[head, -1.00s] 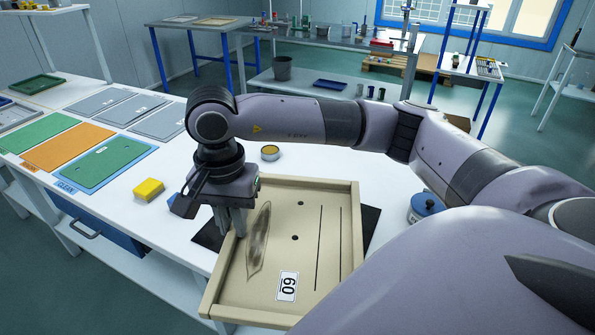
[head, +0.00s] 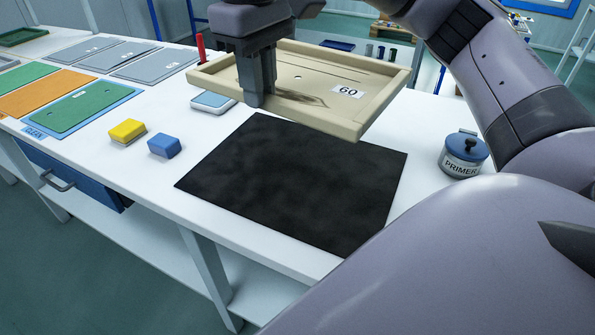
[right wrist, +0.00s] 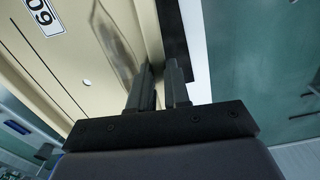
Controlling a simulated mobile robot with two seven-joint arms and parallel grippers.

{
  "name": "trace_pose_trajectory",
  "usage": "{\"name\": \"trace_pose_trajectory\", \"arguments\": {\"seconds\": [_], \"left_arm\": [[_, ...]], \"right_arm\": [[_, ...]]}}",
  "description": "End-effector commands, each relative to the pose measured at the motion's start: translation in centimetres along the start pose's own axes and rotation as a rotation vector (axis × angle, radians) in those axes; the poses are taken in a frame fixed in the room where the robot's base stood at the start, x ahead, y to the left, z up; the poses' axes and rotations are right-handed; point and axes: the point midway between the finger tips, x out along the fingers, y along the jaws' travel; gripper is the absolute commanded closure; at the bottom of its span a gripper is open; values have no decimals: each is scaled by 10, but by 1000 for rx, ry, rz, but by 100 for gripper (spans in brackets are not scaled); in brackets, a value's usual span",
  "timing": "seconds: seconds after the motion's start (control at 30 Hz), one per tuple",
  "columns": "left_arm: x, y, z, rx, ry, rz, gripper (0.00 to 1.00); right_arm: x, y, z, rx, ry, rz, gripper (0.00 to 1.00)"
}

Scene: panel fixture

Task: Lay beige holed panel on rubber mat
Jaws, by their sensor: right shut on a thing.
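The beige holed panel (head: 300,65) is a shallow tray-like board with a raised rim, small holes, slots, a "60" label and a dark smear. My right gripper (head: 262,98) is shut on its near rim, and the panel seems raised above the bench. In the right wrist view, the fingers (right wrist: 160,88) close on the rim of the panel (right wrist: 75,50). The black rubber mat (head: 290,185) lies bare on the white bench, in front of the panel, whose near corner overlaps the mat's far edge in the picture. My left gripper is not in view.
A yellow sponge (head: 127,131) and blue block (head: 164,145) sit left of the mat. A primer can (head: 464,155) stands to its right. Green, orange and grey sheets lie at the left.

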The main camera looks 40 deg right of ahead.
Motion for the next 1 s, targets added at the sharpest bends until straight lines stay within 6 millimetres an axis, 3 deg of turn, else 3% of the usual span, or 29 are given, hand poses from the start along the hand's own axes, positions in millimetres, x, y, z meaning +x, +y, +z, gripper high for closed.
{"name": "trace_pose_trajectory", "arguments": {"seconds": [0.27,0.5,0.8,1.0], "left_arm": [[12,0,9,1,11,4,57],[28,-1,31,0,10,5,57],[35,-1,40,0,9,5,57],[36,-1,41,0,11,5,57]], "right_arm": [[6,3,5,-130,5,-4,100],[63,2,6,-133,0,-6,100],[131,1,6,-130,3,-2,100],[152,1,5,-130,6,-2,100]]}}
